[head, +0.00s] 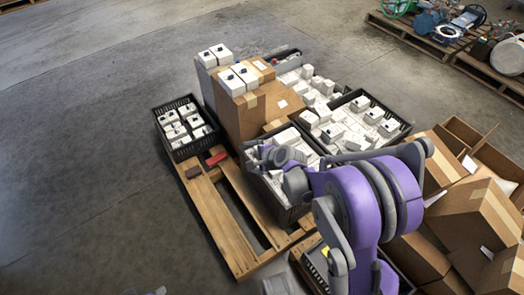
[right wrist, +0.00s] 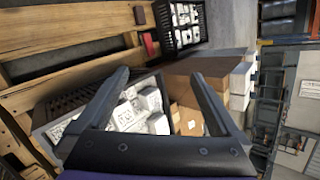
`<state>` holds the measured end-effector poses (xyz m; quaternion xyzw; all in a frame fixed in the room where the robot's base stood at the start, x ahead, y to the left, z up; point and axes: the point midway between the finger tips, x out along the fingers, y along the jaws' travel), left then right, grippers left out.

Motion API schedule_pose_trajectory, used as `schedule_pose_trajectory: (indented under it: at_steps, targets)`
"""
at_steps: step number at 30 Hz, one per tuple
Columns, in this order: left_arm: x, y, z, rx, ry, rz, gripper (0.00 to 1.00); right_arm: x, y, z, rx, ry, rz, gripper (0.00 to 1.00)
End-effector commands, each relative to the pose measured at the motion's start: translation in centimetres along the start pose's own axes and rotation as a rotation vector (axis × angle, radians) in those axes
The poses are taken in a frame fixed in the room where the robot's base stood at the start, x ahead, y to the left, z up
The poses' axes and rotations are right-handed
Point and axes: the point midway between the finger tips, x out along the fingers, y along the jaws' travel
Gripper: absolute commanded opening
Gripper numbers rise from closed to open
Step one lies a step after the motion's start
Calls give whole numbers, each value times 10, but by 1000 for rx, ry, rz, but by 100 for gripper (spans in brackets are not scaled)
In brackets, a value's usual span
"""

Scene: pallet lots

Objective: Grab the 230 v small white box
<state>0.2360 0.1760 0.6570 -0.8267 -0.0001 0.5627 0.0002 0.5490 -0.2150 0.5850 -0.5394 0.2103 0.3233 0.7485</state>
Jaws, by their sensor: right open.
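Many small white boxes show in the head view, and I cannot read a 230 V marking on any. Several with dark tops sit in the small black crate (head: 160,118) at left. Small white boxes (head: 232,82) stand on a cardboard box (head: 262,112). More white boxes (right wrist: 125,112) lie in a near black crate (right wrist: 65,105). My right gripper (right wrist: 160,76) is open and empty, its fingers over or near this crate. In the head view the right gripper (head: 262,155) is partly hidden by its own wrist. My left gripper is not in view.
A wooden pallet (head: 222,222) carries the crates, with a red block (head: 217,158) and a brown block (head: 193,171) on it. Open cardboard boxes (head: 475,215) crowd the right. Another pallet (head: 430,40) with valves stands at upper right. The floor at left is clear.

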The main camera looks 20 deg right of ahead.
Motion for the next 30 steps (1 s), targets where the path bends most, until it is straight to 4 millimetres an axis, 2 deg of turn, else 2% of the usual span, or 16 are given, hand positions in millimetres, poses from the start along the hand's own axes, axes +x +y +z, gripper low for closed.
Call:
schedule_pose_trajectory:
  at_steps: [1, 6, 12, 15, 21, 30]
  targets:
    - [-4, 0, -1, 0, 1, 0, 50, 17, -5, -18, 112, -5, -36, 100]
    - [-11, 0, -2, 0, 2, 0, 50, 66, -6, -74, 521, -51, -157, 100]
    - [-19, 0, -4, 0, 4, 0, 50, 102, 14, -136, 935, -127, -276, 100]
    - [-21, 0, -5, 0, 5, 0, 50, 112, 26, -158, 1076, -161, -315, 100]
    - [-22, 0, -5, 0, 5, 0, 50, 122, 38, -177, 1208, -197, -348, 100]
    - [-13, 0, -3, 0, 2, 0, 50, 165, 23, -180, 1216, -199, -349, 100]
